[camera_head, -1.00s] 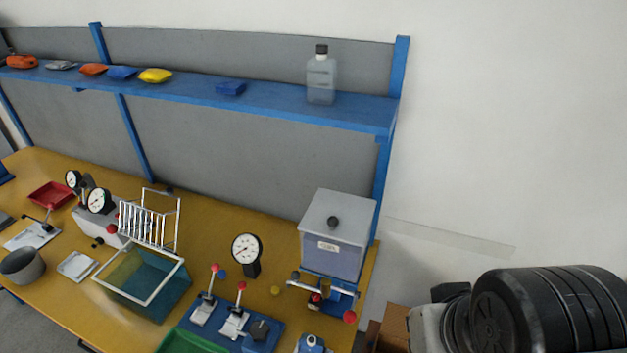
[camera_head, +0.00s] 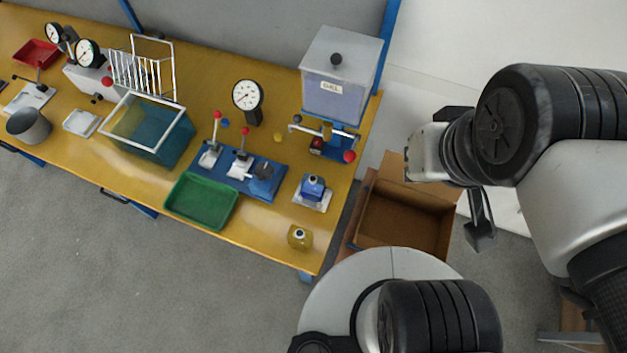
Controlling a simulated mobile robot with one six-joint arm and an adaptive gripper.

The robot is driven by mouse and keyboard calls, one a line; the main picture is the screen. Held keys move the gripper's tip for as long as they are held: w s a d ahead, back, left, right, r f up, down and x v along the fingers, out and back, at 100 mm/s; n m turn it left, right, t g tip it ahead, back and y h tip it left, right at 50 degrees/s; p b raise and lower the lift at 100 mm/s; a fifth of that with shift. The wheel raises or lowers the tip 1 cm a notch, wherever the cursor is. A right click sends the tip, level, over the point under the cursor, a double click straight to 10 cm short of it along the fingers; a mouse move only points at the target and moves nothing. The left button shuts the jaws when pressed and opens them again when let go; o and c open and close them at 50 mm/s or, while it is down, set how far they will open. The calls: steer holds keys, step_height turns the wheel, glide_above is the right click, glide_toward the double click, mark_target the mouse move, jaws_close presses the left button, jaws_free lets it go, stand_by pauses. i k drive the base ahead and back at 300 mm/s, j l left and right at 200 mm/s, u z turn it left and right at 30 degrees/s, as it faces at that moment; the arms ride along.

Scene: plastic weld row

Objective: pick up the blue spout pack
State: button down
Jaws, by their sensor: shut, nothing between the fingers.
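The blue spout pack (camera_head: 313,187) stands on a small white plate (camera_head: 323,206) near the right end of the yellow bench. It is small, with a pale spout on top. My gripper (camera_head: 480,236) hangs off the bench to the right, beside the cardboard box, well apart from the pack. It is shut and empty, seen partly from the side.
A yellow spout pack (camera_head: 299,237) stands at the bench's front right corner. A green tray (camera_head: 201,203), a blue lever fixture (camera_head: 233,176) and a grey lidded tank (camera_head: 338,85) are near the blue pack. An open cardboard box (camera_head: 405,215) lies between bench and gripper.

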mark_target(312, 186)
steer(key=u, duration=0.75)
steer(key=j+z, duration=0.35)
steer(key=j, duration=0.15)
steer(key=i+j+z, duration=0.1)
steer(key=j+z, duration=0.15)
steer(key=j, duration=0.2)
steer(key=j+z, duration=0.3)
steer(key=j, duration=0.15)
